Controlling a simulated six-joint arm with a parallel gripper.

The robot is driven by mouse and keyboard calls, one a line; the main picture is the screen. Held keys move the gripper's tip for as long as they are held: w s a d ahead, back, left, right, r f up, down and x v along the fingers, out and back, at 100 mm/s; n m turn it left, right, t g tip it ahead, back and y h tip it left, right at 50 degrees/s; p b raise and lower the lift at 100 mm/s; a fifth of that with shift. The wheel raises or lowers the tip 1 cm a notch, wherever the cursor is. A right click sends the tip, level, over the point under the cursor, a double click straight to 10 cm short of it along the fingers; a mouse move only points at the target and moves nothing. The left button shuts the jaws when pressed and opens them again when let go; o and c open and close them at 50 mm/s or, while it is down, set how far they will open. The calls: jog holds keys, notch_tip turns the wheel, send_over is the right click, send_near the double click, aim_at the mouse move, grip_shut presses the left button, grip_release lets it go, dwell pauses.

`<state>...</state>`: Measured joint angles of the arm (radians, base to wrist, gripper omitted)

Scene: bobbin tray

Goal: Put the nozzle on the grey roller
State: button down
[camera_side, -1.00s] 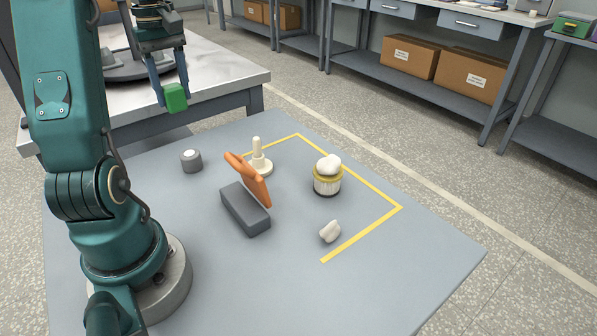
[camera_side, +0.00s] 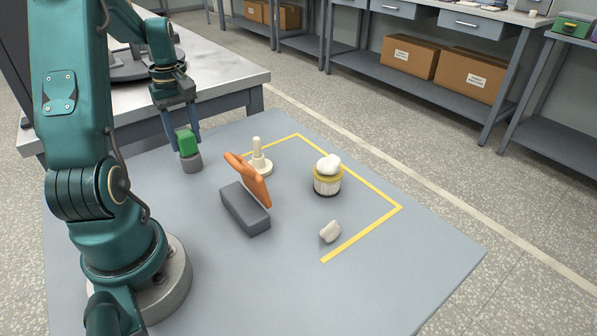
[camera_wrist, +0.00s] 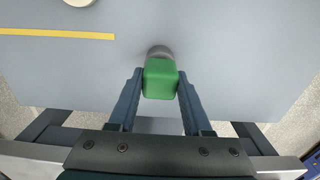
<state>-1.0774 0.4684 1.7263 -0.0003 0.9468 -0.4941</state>
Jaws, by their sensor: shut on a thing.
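My gripper (camera_side: 186,143) is shut on a green block (camera_side: 187,142) with rounded edges; the block also shows between the fingers in the wrist view (camera_wrist: 160,80). A short grey roller (camera_side: 191,163) stands upright on the table. The block is over the roller and hides its top in the side view; I cannot tell if they touch. In the wrist view the roller (camera_wrist: 160,51) shows partly past the block. An off-white piece with a round base and upright stem (camera_side: 258,158), the most nozzle-like shape, stands apart to the right.
An orange piece (camera_side: 249,179) leans against a dark grey block (camera_side: 245,209). A ribbed white pot with a yellow band (camera_side: 327,182) holds a white lump. A pale lump (camera_side: 330,231) lies in front. Yellow tape (camera_side: 362,235) marks the table; its right front is clear.

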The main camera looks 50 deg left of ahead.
aim_at(184, 132)
jog(key=shift+f, duration=0.1)
jog(key=shift+c, duration=1.7)
grip_release()
notch_tip(184, 132, up, 12)
jog(key=w+d+m+t, duration=0.1)
jog(key=d+m, duration=0.3)
jog(key=d, duration=0.3)
jog(key=d+r+m+t, duration=0.1)
jog(key=d+m, duration=0.3)
jog(key=d, duration=0.3)
jog(key=w+d+m+t+y, duration=0.1)
jog(key=d+m, duration=0.3)
jog(key=d, duration=0.3)
jog(key=shift+w+r+t, duration=0.15)
jog(key=shift+w+t, duration=0.15)
jog(key=s+d+f+m+t+h, duration=0.1)
jog(key=s+d+f+m+t, duration=0.1)
jog(key=d+m, duration=0.4)
jog(key=shift+s+d+f, duration=0.55)
jog(key=shift+s+f, duration=0.1)
jog(key=shift+s, duration=0.5)
